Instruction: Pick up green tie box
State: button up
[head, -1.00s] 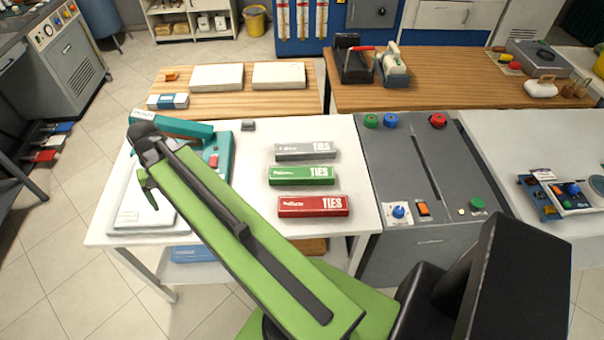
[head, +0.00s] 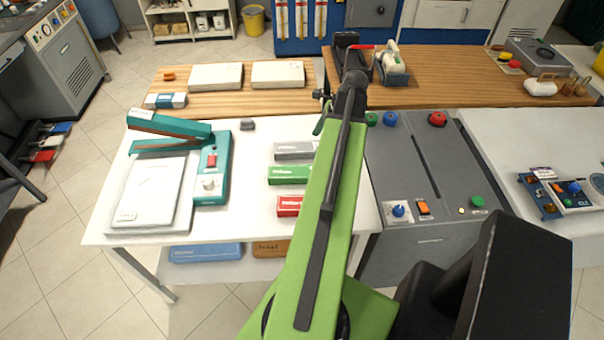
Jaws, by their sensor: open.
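The green tie box (head: 288,175) lies on the white table (head: 245,222), between a grey tie box (head: 293,151) behind it and a red tie box (head: 289,206) in front. My green arm passes over the right ends of all three boxes and hides their "TIES" lettering. My gripper (head: 321,111) is at the far end of the arm, above the table's back right corner, beyond the tie boxes and apart from them. Its small dark and green fingers are open, and nothing shows between them.
A teal press (head: 213,170) with a white pad stands on the left of the table. A small dark grey block (head: 247,124) lies near the back edge. A grey console (head: 430,190) with coloured knobs adjoins on the right. White boxes (head: 215,76) lie on the wooden counter behind.

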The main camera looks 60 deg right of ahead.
jog(key=b, duration=1)
send_near(301, 171)
jog(key=x, duration=0.5)
jog(key=shift+w+d+f, duration=0.15)
jog(key=shift+d, duration=0.05)
jog(key=shift+w+a+f, duration=0.1)
jog(key=shift+w+f, duration=0.05)
jog(key=b+x, duration=0.5)
jog(key=shift+s+a+f, duration=0.1)
jog(key=shift+s+a, duration=0.05)
jog(key=shift+s, duration=0.05)
jog(key=shift+c, duration=0.2)
jog(key=c, duration=1.5)
jog(key=shift+r, duration=0.2)
